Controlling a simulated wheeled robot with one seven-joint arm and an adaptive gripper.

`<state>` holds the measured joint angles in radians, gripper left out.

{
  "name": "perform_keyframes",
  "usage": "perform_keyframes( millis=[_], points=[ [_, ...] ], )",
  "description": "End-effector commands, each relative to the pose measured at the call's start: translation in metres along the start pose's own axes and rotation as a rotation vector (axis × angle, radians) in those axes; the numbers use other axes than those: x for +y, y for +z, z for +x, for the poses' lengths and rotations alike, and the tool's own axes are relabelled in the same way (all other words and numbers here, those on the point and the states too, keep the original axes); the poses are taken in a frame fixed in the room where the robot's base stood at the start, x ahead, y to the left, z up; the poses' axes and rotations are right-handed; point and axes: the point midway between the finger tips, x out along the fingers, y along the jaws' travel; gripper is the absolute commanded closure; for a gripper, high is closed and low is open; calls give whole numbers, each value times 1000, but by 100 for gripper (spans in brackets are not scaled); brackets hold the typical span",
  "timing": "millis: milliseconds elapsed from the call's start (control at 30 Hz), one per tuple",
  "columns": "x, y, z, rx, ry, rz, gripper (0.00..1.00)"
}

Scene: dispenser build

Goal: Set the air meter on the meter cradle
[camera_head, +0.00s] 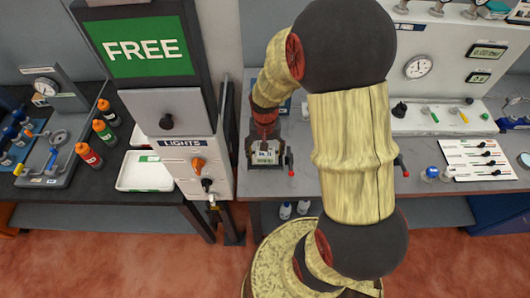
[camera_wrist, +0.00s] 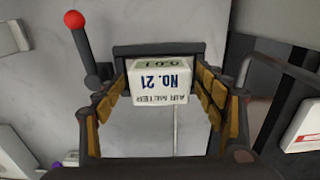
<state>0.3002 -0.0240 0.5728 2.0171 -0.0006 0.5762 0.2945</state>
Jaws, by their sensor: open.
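The air meter (camera_wrist: 160,82) is a small white block, lettered AIR METER No. 21, upside down in the wrist view. It also shows in the head view (camera_head: 265,152), on the grey bench left of my arm. My gripper (camera_wrist: 162,78) is open, with one finger on each side of the meter; gaps show between the fingers and its sides. A dark frame (camera_wrist: 190,50), which looks like the meter cradle, stands right behind the meter, with a red-knobbed lever (camera_wrist: 76,22) beside it. I cannot tell whether the meter is fully seated in it.
A panel with a FREE sign (camera_head: 146,50) and LIGHTS switches stands just left of the meter. A white tray (camera_head: 145,172) and several bottles are farther left. A gauge panel (camera_head: 440,62) and a white board with black knobs (camera_head: 478,160) are to the right.

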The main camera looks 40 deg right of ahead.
Motion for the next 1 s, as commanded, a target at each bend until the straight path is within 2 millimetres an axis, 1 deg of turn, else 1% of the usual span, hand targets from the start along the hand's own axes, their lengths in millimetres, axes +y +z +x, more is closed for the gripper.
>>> perform_keyframes(
  millis=[200,333,467,600,800,900,1000],
  points=[
    [0,0,-1,0,0,0,29],
    [0,-1,-11,3,-1,0,29],
    [0,-1,-34,5,-2,0,29],
    [0,-1,-64,5,-2,0,29],
    [0,-1,-100,3,-1,0,29],
    [0,0,-112,2,-1,0,29],
    [0,0,-120,1,0,0,29]
  ],
)
